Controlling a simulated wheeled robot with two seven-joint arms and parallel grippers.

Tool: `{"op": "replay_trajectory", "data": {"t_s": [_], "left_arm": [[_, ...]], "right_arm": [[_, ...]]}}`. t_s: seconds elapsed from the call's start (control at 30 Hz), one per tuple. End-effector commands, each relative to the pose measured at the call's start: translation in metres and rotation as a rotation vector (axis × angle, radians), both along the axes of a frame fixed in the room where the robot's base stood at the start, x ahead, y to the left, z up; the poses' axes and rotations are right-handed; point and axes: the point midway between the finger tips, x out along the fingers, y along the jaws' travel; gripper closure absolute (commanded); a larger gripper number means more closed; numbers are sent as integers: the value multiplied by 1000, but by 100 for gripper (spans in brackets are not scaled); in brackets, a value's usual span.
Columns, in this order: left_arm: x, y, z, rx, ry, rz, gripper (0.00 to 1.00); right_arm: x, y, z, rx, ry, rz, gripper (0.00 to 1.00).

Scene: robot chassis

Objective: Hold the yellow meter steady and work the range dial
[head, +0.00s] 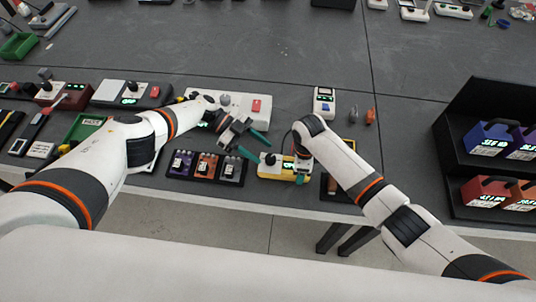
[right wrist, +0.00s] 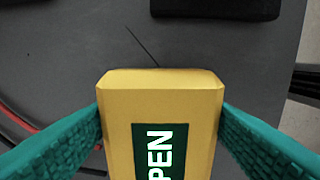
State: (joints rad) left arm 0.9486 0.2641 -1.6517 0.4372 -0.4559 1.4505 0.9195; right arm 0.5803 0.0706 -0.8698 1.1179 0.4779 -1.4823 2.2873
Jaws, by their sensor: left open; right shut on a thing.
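The yellow meter (head: 265,172) lies near the front of the table in the head view, with a lit display and a dark round knob (head: 270,159) on its left part. My right gripper (head: 301,172) is shut on the meter's right part. In the right wrist view, teal fingers press both sides of the yellow body (right wrist: 160,81), whose display shows the letters "PEN"; the knob is out of that view. My left gripper (head: 258,144) is open and empty, just above and left of the knob, apart from it as far as I can tell.
A black tray with purple, orange and dark blocks (head: 206,167) sits left of the meter. A white panel with a red switch (head: 256,105) stands behind my left gripper. A white handheld device (head: 324,102) is behind the meter. A black shelf (head: 459,140) is at right. The table's back middle is clear.

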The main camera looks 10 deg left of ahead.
Motion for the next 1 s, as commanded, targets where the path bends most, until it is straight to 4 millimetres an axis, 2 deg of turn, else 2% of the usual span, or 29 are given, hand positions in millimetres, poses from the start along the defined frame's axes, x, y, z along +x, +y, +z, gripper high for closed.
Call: {"op": "replay_trajectory", "data": {"t_s": [0.2,0.6,0.77,0.87,1.0], "left_arm": [[8,20,9,0,-1,-1,50],[9,22,9,-3,-5,4,50],[15,19,5,-26,-62,63,50],[25,13,4,-51,-153,127,50],[42,-8,12,-99,-371,197,50]], "right_arm": [[-4,-1,-5,-4,9,0,64],[-3,-1,-5,-6,8,0,64],[-3,-1,-5,-6,8,0,64],[-3,-2,-5,-6,8,0,64],[-3,-2,-5,-6,8,0,64]]}}
